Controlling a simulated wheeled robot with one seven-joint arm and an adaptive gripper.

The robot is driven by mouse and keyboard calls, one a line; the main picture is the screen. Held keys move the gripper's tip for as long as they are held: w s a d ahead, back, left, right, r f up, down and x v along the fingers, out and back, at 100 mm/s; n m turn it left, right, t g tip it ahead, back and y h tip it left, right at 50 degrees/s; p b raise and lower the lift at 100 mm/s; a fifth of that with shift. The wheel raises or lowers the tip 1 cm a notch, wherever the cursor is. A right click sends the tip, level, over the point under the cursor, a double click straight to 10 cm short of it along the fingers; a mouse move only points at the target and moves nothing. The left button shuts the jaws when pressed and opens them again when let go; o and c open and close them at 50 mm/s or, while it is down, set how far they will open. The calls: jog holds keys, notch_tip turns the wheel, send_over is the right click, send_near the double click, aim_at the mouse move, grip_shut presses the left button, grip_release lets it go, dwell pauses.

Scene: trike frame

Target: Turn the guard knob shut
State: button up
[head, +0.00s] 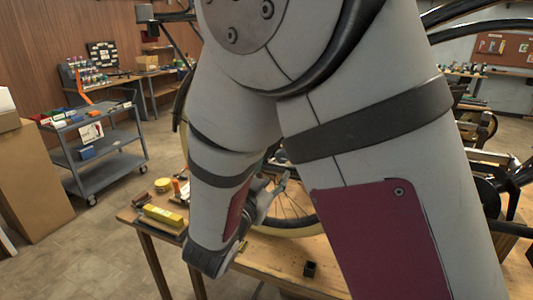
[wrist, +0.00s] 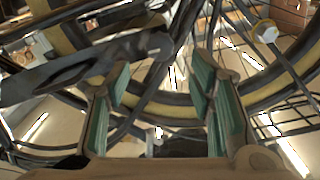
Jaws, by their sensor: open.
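My gripper (wrist: 162,78) is open in the wrist view, its two green-padded fingers apart with nothing held between them. Beyond the fingers are a spoked wheel with a tan-and-black rim (wrist: 180,108) and a dark bar (wrist: 120,50) with a rounded end. A small pale knob-like piece (wrist: 266,31) on a thin rod is at the upper right, apart from the fingers. I cannot tell whether it is the guard knob or how it is turned. In the head view my arm hides most of the trike; my gripper (head: 274,190) shows partly beside the wheel (head: 292,208).
A wooden workbench (head: 262,258) lies below my arm, with a yellow box (head: 163,216) at its left end and a small black block (head: 311,268) near its front. A grey cart (head: 98,150) and a cardboard box (head: 30,180) stand left. Open floor lies between them and the bench.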

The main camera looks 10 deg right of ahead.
jog(key=x, duration=0.9)
jog(key=shift+w+d, duration=0.15)
jog(key=shift+w, duration=0.05)
grip_shut()
